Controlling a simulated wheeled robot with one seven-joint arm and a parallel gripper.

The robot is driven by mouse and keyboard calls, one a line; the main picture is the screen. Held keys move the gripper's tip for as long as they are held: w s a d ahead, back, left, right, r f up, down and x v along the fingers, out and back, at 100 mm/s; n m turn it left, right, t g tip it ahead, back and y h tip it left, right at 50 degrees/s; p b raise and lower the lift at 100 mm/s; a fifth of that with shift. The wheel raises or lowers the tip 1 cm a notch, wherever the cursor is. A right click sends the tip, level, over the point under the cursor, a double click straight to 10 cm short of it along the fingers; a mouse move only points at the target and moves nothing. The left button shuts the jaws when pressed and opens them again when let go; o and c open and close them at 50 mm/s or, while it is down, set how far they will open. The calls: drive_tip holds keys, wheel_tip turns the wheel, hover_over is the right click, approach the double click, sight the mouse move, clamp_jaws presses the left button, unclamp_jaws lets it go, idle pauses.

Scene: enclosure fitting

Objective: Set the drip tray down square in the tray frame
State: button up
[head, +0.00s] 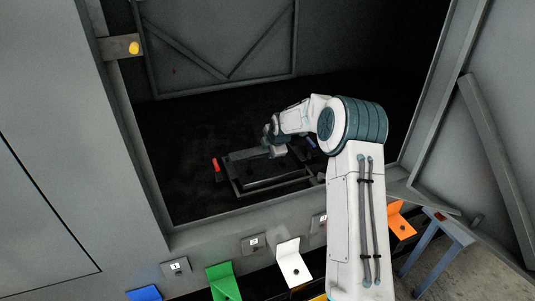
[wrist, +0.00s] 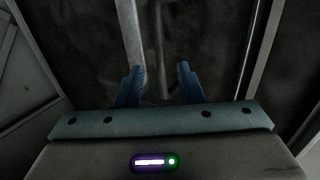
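My gripper (head: 275,148) is low inside the dark enclosure, over the far side of a dark rectangular frame with grey rails, which looks like the tray frame (head: 236,187). In the wrist view its two blue fingers (wrist: 161,82) are apart, with nothing clearly held between them. A pale rail (wrist: 131,35) and a thinner grey bar (wrist: 160,40) run away beyond the fingertips. I cannot tell the drip tray apart from the frame with certainty. The gripper hides part of the frame's far side, and the inside is dim.
The enclosure's front sill (head: 200,232) and side walls bound the space. Coloured flaps, such as a green one (head: 222,281), line the outside front. An open door (head: 490,130) is at right.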

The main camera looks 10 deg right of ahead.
drive_tip(key=s+r+m+g+h, duration=0.1)
drive_tip(key=s+r+m, duration=0.5)
drive_tip(key=s, duration=0.7)
drive_tip(key=s+r+m+g+h, duration=0.15)
drive_tip(key=s+r+m, duration=0.25)
drive_tip(key=s+r, duration=0.6)
drive_tip(key=s+a+f+m+g+y, duration=0.1)
drive_tip(key=s+m, duration=0.9)
drive_tip(key=s, duration=1.4)
drive_tip(key=shift+s+f+g, duration=0.15)
drive_tip(key=shift+f+g, duration=0.4)
drive_tip(key=shift+f, duration=0.2)
